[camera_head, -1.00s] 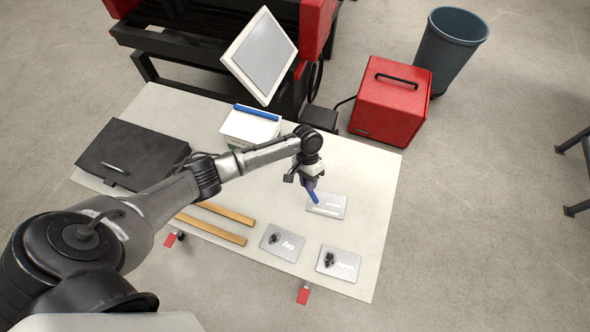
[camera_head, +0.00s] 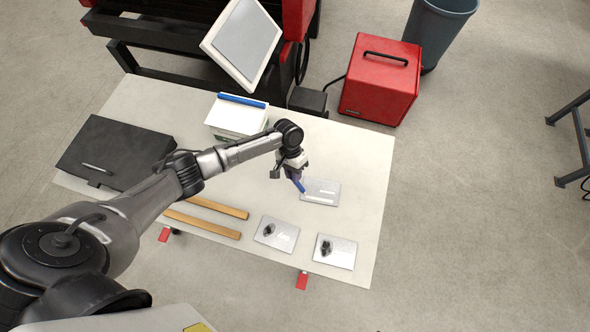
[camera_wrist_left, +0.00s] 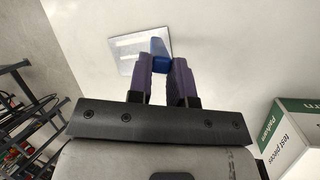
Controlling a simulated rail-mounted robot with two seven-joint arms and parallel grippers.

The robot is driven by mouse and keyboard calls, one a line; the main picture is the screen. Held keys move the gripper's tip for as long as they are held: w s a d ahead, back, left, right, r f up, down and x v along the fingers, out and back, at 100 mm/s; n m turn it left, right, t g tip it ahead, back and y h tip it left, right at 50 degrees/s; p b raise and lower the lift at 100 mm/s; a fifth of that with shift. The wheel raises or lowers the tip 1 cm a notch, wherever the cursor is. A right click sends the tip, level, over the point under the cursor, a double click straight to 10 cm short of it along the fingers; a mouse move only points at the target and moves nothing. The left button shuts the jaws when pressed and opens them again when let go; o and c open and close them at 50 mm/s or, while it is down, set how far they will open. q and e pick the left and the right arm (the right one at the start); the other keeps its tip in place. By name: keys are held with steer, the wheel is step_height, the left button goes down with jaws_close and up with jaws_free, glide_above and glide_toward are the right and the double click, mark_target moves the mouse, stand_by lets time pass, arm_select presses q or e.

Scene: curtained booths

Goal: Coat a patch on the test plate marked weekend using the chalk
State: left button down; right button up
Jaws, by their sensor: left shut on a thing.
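My left gripper (camera_head: 296,176) is shut on a blue stick of chalk (camera_head: 301,187), which points down at the left side of the back metal test plate (camera_head: 325,199). I cannot tell whether the tip touches it. In the left wrist view the purple fingers (camera_wrist_left: 165,75) grip the chalk (camera_wrist_left: 158,46), which overlaps the plate's right edge (camera_wrist_left: 130,52). Two more test plates, a front left one (camera_head: 285,240) and a front right one (camera_head: 345,256), each carry a small dark item. Markings on the plates are too small to read. My right gripper is not in view.
Two wooden strips (camera_head: 203,223), a black case (camera_head: 110,150) and a white box with a blue bar on top (camera_head: 237,117) are on the pale table (camera_head: 365,180). A red box (camera_head: 380,80) stands behind. The table right of the back plate is clear.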

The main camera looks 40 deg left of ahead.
arm_select(q)
step_height(320, 180, down, 3)
steer(key=shift+r+b, duration=0.1)
steer(key=shift+b, duration=1.15)
steer(key=w+d+b, duration=0.6)
steer(key=d+b, duration=0.1)
steer(key=d, duration=0.4)
steer(key=s+a+p, duration=0.2)
steer(key=a, duration=0.1)
steer(key=s+a+r+p, duration=0.1)
steer(key=s+a+p, duration=0.1)
steer(key=a+p, duration=0.1)
steer(key=s+a+r+p, duration=0.1)
steer(key=s+a+p, duration=0.1)
steer(key=a, duration=0.3)
steer(key=shift+p, duration=0.7)
step_height(320, 180, up, 4)
steer(key=p, duration=0.3)
steer(key=shift+f, duration=0.25)
steer(key=shift+r, duration=1.1)
